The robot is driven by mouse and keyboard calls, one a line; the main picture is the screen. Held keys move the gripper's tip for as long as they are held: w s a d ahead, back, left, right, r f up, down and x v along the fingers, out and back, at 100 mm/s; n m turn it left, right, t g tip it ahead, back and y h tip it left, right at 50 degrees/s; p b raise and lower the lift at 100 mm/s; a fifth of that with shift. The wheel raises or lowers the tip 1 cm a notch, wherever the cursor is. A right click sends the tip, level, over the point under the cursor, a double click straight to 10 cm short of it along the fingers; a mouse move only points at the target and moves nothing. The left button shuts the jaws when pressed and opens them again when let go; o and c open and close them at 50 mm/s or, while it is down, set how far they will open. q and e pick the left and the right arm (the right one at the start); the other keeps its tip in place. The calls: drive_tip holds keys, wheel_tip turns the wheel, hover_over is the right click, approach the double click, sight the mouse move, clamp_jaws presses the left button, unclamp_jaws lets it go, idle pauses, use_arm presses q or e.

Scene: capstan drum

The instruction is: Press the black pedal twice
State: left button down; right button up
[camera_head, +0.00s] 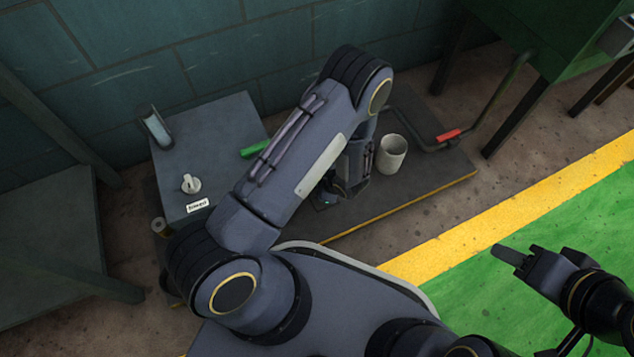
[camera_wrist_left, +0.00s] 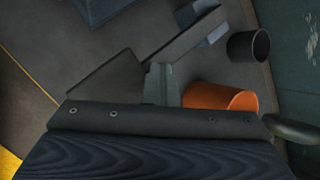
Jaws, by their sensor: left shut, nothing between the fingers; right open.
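A dark flat plate, which looks like the black pedal (camera_wrist_left: 105,88), lies in the left wrist view beside my left gripper (camera_wrist_left: 160,85). I cannot tell whether the gripper touches it. In the head view my left gripper (camera_head: 333,190) is low over the dark base plate, mostly hidden by my left arm, and the pedal cannot be made out clearly. The left gripper is shut and empty. My right gripper (camera_head: 518,262) is open and empty over the green floor at the right.
A grey cabinet (camera_head: 210,135) with a knob (camera_head: 190,184) stands left. A green piece (camera_head: 255,148), a pale cylinder (camera_head: 391,153) and a red-marked bent bar (camera_head: 448,136) are near the base plate. An orange cylinder (camera_wrist_left: 222,97) shows close to my left gripper.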

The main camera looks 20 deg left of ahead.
use_arm(q)
drive_tip(key=shift+s+d+f, duration=0.15)
drive_tip(key=shift+f, duration=0.5)
drive_tip(key=shift+s+d+f, duration=0.1)
drive_tip(key=shift+d+f, duration=0.05)
drive_tip(key=shift+f, duration=0.3)
drive_tip(key=shift+s+d+f, duration=0.1)
drive_tip(key=shift+f, duration=0.35)
idle(0.9)
drive_tip(key=shift+s+d+f, duration=0.1)
drive_tip(key=shift+s+f, duration=0.15)
drive_tip(key=shift+f, duration=0.3)
idle(0.8)
drive_tip(key=shift+r, duration=0.1)
drive_tip(key=shift+w+a+r+p, duration=0.1)
drive_tip(key=shift+r+p, duration=0.3)
drive_tip(key=shift+r, duration=0.5)
drive_tip(key=shift+w+a+r+p, duration=0.15)
drive_tip(key=shift+r+p, duration=0.25)
drive_tip(key=shift+r, duration=0.5)
drive_tip(key=shift+w+a+r+p, duration=0.1)
drive_tip(key=shift+r+p, duration=0.3)
drive_tip(key=shift+r, duration=0.5)
drive_tip(key=shift+w+a+r, duration=0.1)
drive_tip(key=shift+w+r, duration=0.05)
drive_tip(key=shift+r, duration=0.2)
drive_tip(key=shift+r, duration=0.1)
